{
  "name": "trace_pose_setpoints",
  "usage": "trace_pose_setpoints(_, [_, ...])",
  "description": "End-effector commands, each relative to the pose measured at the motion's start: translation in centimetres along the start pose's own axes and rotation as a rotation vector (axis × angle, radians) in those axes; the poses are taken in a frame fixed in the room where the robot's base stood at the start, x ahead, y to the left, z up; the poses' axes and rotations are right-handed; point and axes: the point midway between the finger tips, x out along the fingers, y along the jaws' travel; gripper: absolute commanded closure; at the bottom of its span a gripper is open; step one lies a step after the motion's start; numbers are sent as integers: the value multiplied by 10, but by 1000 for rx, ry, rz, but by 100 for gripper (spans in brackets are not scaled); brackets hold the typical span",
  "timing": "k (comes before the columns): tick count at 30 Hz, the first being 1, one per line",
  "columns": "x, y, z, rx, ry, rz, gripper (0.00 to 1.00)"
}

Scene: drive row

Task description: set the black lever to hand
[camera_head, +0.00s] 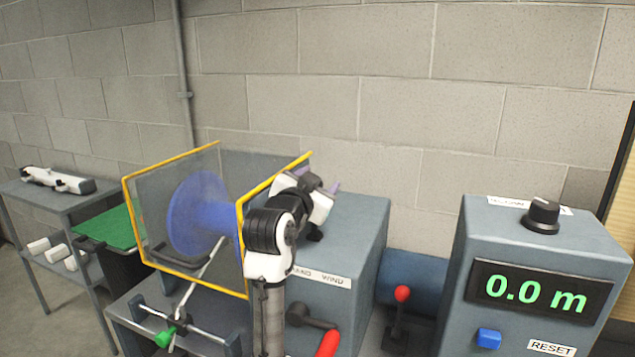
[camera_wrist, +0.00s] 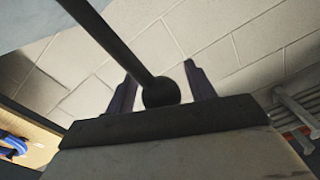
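The black lever (camera_wrist: 128,60) shows in the wrist view as a dark rod with a round knob (camera_wrist: 160,92) at its end. The knob sits between the two purple fingers of my gripper (camera_wrist: 162,88), with a gap on each side. My gripper (camera_head: 331,187) is open and above the top of the grey housing (camera_head: 359,212) in the head view. My arm hides most or all of the lever there; a small dark piece shows just below the gripper. A label on the housing front (camera_head: 320,277) reads "AND WIND", its left end covered. I cannot tell which position the lever is in.
A blue reel (camera_head: 195,215) behind a yellow-edged clear guard (camera_head: 128,215) stands left of my arm. A red-handled crank (camera_head: 327,344) and a red-knobbed lever (camera_head: 402,294) are in front and right. A counter box (camera_head: 461,300) reads 0.0 m. A block wall stands behind.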

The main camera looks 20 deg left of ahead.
Motion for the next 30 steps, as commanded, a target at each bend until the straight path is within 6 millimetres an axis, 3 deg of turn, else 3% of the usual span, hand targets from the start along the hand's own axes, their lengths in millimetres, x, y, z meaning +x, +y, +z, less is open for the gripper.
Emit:
trace_pose_setpoints(7, [-2, -1, 0, 0, 1, -2, 46])
trace_pose_setpoints(11, [-16, -1, 2, 1, 3, -4, 46])
trace_pose_setpoints(24, [-111, 0, 2, 3, 3, -4, 46])
trace_pose_setpoints(30, [-134, 0, 1, 1, 1, -2, 46])
